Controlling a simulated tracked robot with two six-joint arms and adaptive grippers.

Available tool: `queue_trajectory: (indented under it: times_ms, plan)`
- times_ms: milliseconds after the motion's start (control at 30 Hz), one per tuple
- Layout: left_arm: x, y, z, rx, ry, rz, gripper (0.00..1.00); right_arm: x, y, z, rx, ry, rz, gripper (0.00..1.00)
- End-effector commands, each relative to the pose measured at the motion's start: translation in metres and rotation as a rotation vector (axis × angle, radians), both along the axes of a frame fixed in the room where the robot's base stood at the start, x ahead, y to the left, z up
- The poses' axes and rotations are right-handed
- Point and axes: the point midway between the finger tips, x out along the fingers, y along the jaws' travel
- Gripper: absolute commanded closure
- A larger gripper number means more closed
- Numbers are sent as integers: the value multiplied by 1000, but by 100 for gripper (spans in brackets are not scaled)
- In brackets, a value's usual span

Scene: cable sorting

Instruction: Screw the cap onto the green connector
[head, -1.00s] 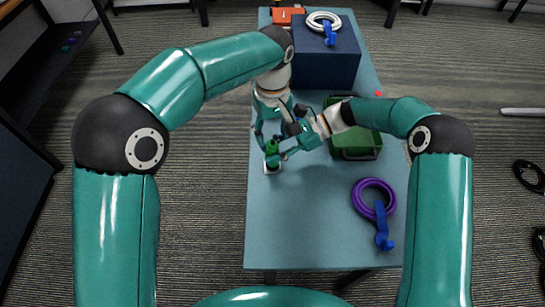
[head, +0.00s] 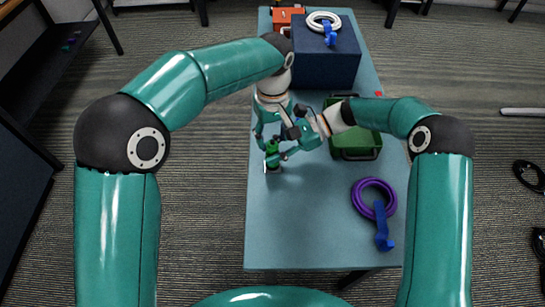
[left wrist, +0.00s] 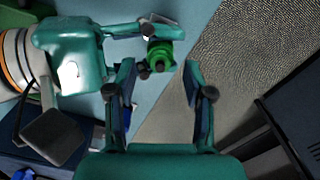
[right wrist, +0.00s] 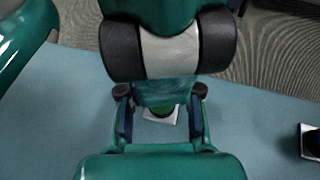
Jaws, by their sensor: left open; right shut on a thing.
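The green connector (head: 272,158) stands near the left edge of the table, over a small white plate. It also shows in the left wrist view (left wrist: 160,54), with a ridged round rim, and partly in the right wrist view (right wrist: 161,109). My right gripper (head: 282,157) is shut on the green piece from the side. My left gripper (left wrist: 159,72) is open, its two fingers apart, with the green piece just beyond and between the tips. I cannot tell a separate cap from the connector; the grippers hide much of it.
A green toolbox (head: 356,146) stands right of the grippers. A dark blue box (head: 326,66) with a white cable coil (head: 323,21) is behind. A purple coil (head: 374,198) with a blue strap lies front right. The front of the table (head: 295,230) is clear.

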Motion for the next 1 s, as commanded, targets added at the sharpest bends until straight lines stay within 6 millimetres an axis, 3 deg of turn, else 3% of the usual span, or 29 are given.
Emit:
queue_trajectory:
  times_ms: [233, 633, 933, 1000]
  plan:
    - [0, 1, -29, 1, 0, 0, 48, 0, 0, 0, 0, 0, 0, 100]
    - [0, 0, -35, 0, -1, 0, 50, 0, 0, 0, 0, 0, 0, 100]
    - [0, 0, -34, 0, -1, 0, 100, 0, 0, 0, 0, 0, 0, 100]
    - [0, 0, -34, 0, -1, 0, 100, 0, 0, 0, 0, 0, 0, 100]
